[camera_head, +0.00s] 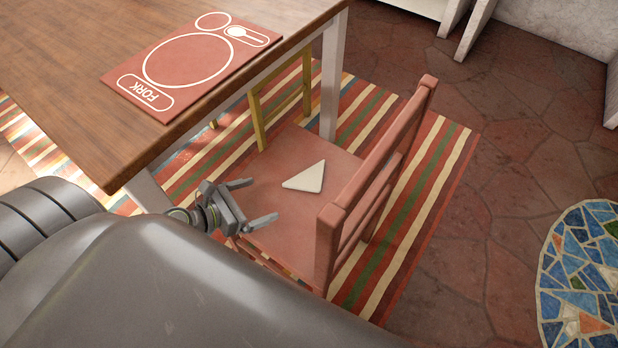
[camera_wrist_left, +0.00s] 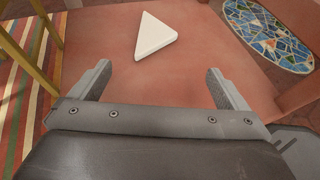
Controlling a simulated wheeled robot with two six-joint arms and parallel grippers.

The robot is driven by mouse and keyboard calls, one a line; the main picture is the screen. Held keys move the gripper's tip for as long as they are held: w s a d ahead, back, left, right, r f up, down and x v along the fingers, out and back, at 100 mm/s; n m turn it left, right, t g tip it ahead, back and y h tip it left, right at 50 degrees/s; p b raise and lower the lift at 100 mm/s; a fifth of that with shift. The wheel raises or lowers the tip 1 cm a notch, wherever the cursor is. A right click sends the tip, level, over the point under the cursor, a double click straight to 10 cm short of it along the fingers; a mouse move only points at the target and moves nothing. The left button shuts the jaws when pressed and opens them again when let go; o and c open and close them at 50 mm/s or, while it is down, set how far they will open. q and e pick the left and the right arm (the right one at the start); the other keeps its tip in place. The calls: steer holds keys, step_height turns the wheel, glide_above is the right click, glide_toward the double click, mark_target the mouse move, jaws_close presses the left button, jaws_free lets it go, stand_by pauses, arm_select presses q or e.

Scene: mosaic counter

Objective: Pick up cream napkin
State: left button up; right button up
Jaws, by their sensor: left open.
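The cream napkin (camera_head: 305,177) is a folded triangle lying flat on the seat of a reddish wooden chair (camera_head: 285,215). It also shows in the left wrist view (camera_wrist_left: 154,36), beyond the fingertips and near the top middle. My left gripper (camera_head: 258,201) is open and empty above the chair seat, to the left of the napkin in the head view and apart from it. In the wrist view its two fingers (camera_wrist_left: 158,80) are spread wide with only bare seat between them. My right gripper is not in view.
The chair's slatted backrest (camera_head: 378,180) rises right of the napkin. A wooden table (camera_head: 75,95) with a red placemat (camera_head: 190,62) stands at the left, its edge near the seat. A striped rug (camera_head: 440,165) lies underneath. A blue mosaic surface (camera_head: 580,270) is at far right.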

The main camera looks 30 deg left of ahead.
arm_select(q)
steer(key=b, duration=0.2)
glide_toward(312, 179)
steer(key=shift+w+d+f, duration=0.7)
steer(key=shift+w+d, duration=0.1)
steer(key=shift+w, duration=0.15)
steer(key=b+x, duration=0.1)
steer(key=x, duration=0.3)
steer(key=shift+w+a, duration=0.1)
steer(key=shift+w, duration=0.25)
steer(key=shift+w+f, duration=0.1)
steer(key=shift+w, duration=0.15)
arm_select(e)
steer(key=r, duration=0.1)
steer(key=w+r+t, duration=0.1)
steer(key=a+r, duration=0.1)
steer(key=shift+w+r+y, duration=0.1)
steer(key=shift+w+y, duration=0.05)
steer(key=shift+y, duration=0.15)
arm_select(q)
steer(key=shift+c, duration=0.3)
steer(key=c, duration=1.2)
steer(key=shift+c, duration=0.2)
